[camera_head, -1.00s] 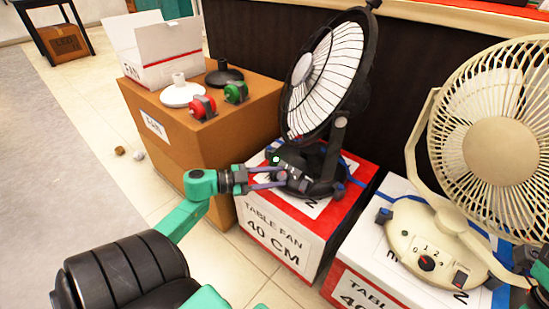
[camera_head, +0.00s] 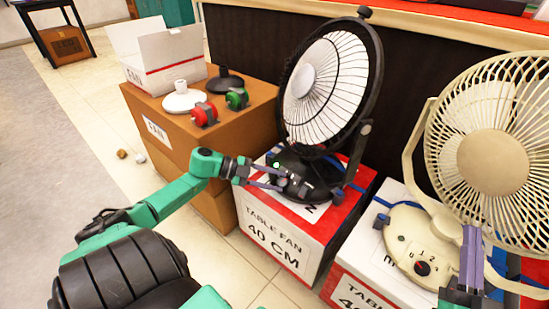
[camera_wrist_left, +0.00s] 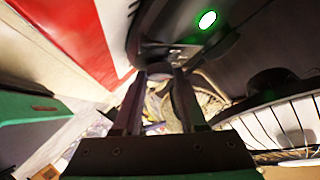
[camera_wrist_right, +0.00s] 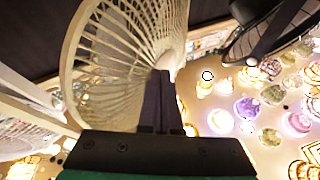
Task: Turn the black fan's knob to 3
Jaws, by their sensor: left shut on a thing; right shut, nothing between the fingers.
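My left gripper (camera_head: 283,184) is at the front of the fan's black base (camera_head: 318,178) and is shut on the fan's knob. The knob's number marks cannot be read. In the left wrist view the fingers (camera_wrist_left: 160,95) close on a small dark round part, the knob (camera_wrist_left: 155,75), near a bright green-white light. My right gripper (camera_head: 472,238) is shut and empty, upright in front of the cream fan (camera_head: 490,155).
The cream fan has a dial (camera_head: 423,268) with numbers on its base and stands on a second box. A brown carton (camera_head: 180,145) at the left holds an open white box (camera_head: 165,55), fan bases and red and green parts.

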